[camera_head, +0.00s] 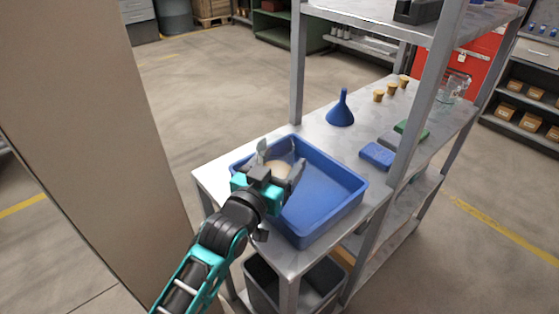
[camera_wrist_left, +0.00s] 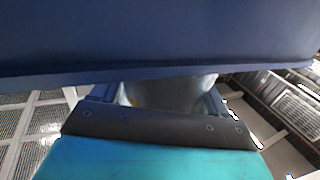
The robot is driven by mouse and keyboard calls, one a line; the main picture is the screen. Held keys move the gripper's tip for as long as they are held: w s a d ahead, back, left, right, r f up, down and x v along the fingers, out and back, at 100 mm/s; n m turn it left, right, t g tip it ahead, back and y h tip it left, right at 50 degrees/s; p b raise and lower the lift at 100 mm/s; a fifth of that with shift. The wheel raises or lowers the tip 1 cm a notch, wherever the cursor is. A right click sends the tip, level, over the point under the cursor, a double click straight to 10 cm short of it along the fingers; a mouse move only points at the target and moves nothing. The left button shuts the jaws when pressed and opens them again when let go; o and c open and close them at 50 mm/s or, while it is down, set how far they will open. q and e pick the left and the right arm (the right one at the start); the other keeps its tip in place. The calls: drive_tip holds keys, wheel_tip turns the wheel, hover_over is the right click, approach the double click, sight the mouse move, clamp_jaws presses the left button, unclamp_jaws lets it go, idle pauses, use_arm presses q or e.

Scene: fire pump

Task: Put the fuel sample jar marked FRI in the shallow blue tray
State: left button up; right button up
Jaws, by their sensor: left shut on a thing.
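My left gripper (camera_head: 280,162) is shut on a jar (camera_head: 278,170), of which a pale tan round top shows between the fingers. The jar is at the left part of the shallow blue tray (camera_head: 335,213), inside its outline in the head view; I cannot tell whether it touches the floor of the tray. No FRI mark is readable. In the left wrist view the jar (camera_wrist_left: 168,92) shows as a pale, blurred body between the fingers, its upper part hidden by the dark blue tray wall (camera_wrist_left: 160,40). My right gripper is not in view.
The tray stands on a grey metal shelf unit with posts. A blue funnel (camera_head: 341,110), a blue block (camera_head: 377,155), several corks (camera_head: 379,95) and a glass vessel (camera_head: 452,90) stand behind it. A dark bin (camera_head: 262,285) is below. A tall beige panel (camera_head: 90,130) rises at left.

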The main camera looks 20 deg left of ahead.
use_arm(q)
drive_tip(key=o, duration=1.3)
drive_tip(key=shift+f, duration=0.15)
drive_tip(key=shift+c, duration=0.2)
drive_tip(key=shift+r, duration=0.3)
drive_tip(key=shift+r+p, duration=0.3)
drive_tip(key=shift+r, duration=0.25)
drive_tip(key=s+a, duration=0.2)
drive_tip(key=s, duration=0.9)
drive_tip(key=shift+s+a+f, duration=0.15)
drive_tip(key=shift+s+f, duration=0.05)
drive_tip(key=shift+s, duration=0.2)
